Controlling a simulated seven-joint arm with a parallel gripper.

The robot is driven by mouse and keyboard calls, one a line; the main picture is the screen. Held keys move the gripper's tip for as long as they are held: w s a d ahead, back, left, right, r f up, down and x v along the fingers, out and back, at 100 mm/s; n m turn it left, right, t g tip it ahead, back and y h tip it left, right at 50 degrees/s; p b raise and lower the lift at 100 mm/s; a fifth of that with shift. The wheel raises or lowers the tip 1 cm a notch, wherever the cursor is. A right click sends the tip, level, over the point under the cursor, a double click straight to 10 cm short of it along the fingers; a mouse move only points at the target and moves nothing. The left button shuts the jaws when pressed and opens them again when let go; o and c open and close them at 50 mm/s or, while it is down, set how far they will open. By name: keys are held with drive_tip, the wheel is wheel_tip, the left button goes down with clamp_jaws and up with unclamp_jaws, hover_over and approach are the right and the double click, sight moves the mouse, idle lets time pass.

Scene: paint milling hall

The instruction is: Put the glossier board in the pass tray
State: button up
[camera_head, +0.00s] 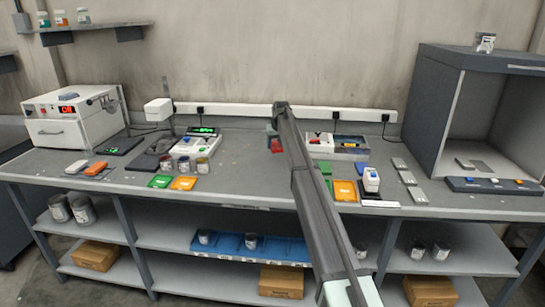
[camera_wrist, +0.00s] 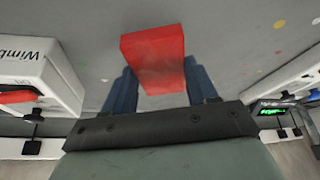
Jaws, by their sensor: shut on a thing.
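My gripper (camera_wrist: 159,78) is shut on a red board (camera_wrist: 153,52), with one blue finger on each side of it. The board's upper face is bright red and its near face is duller. In the head view, a red piece (camera_head: 271,143) shows just left of my arm, which hides most of my gripper. Another green flat piece (camera_head: 160,182) and orange flat piece (camera_head: 184,183) lie at the left. I cannot read which is the pass tray.
A white-and-blue handheld device (camera_head: 371,179) stands beside the orange tray. Small jars (camera_head: 184,164) and a white device (camera_head: 200,141) stand left of my arm. Grey plates (camera_head: 408,178) lie farther right, near a dark open cabinet (camera_head: 440,105). The bench is clear around its front middle.

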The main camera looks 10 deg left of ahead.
sight(275, 160)
drive_tip(key=shift+f, duration=3.15)
drive_tip(key=shift+f, duration=0.1)
drive_tip(key=o, duration=1.1)
drive_tip(key=shift+f, duration=0.1)
drive_tip(key=shift+o, duration=0.2)
drive_tip(key=v, duration=1.1)
drive_tip(key=shift+r, duration=0.3)
drive_tip(key=shift+o, duration=0.5)
drive_tip(key=shift+s+r, duration=0.2)
drive_tip(key=shift+r, duration=0.15)
